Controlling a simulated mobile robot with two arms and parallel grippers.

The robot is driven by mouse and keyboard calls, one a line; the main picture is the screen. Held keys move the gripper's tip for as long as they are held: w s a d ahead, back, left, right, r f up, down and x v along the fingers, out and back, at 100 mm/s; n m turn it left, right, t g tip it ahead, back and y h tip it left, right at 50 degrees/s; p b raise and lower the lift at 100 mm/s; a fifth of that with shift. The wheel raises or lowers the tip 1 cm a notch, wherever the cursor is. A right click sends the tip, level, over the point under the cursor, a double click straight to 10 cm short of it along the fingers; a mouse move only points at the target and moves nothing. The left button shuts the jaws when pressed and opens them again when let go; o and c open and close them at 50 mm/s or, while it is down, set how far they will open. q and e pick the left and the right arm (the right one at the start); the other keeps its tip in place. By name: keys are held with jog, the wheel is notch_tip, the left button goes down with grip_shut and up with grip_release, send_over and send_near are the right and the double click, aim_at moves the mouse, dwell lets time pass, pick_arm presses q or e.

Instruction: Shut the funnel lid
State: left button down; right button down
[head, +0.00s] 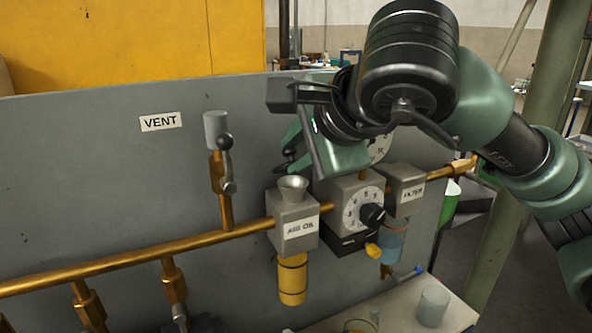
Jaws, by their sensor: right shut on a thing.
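The funnel (293,187) is a small grey cone standing upright on the grey oil box (293,224), which hangs on the brass pipe. A yellow cup (292,281) is under this box. My right gripper (285,160) reaches down from the upper right, its tips just above and behind the funnel's rim. It is shut on a small dark piece that looks like the funnel lid. The lid is mostly hidden by the gripper, so its exact angle is unclear. The funnel's mouth looks uncovered. My left gripper is not in view.
Right of the funnel are a dial box (350,205) with a black knob and a filter box (404,190). The brass pipe (130,260) crosses a grey panel with a vent valve (226,160). A clear cup (433,306) stands on the table below.

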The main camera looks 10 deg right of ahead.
jog(key=shift+r, duration=0.15)
dwell(0.3)
jog(key=c, duration=1.2)
grip_release()
jog(key=shift+c, duration=0.2)
jog(key=b+v, duration=0.1)
jog(key=v, duration=0.6)
jog(key=shift+s, duration=0.35)
jog(key=shift+d+r, duration=0.1)
jog(key=shift+r, duration=0.05)
jog(key=shift+c, duration=0.5)
